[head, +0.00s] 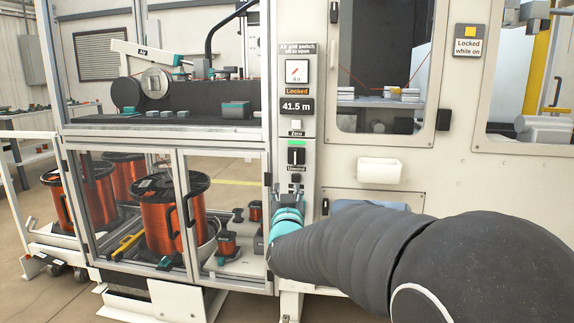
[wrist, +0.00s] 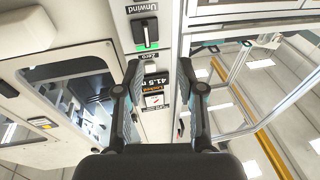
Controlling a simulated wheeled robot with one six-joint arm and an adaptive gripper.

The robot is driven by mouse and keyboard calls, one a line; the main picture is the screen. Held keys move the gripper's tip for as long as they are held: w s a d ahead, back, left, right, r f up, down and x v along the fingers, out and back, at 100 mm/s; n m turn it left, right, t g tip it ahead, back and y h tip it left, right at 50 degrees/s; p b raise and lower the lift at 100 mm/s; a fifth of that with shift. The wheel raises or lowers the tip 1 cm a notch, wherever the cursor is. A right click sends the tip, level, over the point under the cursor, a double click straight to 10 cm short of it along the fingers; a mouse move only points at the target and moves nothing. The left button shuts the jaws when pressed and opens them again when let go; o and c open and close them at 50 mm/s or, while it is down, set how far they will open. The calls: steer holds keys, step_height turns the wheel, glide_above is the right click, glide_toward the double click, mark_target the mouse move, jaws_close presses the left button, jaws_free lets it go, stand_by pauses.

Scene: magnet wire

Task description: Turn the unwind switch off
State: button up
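The unwind switch (head: 296,156) is a black switch on the narrow white control panel, with its Unwind label below it and a lit green bar above it. Its pale handle appears upright. It also shows upside down at the top of the wrist view (wrist: 146,32), with the green bar lit. My gripper (head: 289,190) is just below the switch in the head view, fingers pointing up toward the panel. In the wrist view its two fingers (wrist: 158,66) are spread apart with nothing between them. The gripper appears apart from the switch.
Framed clear doors with copper wire spools (head: 160,215) stand left. A white bin (head: 379,171) juts out right.

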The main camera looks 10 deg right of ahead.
mark_target(295, 158)
steer(key=w+d+r+h, duration=0.1)
steer(key=w, duration=0.4)
steer(key=w+d+r+m+t+h+p, duration=0.1)
steer(key=w+d+r, duration=0.1)
steer(key=w, duration=0.2)
steer(key=w+d+r+m+h, duration=0.1)
steer(key=w+h, duration=0.1)
steer(key=w, duration=0.3)
steer(key=shift+w+d+r+t, duration=0.15)
steer(key=shift+w+d+t, duration=0.15)
steer(key=shift+t, duration=0.1)
jaws_close()
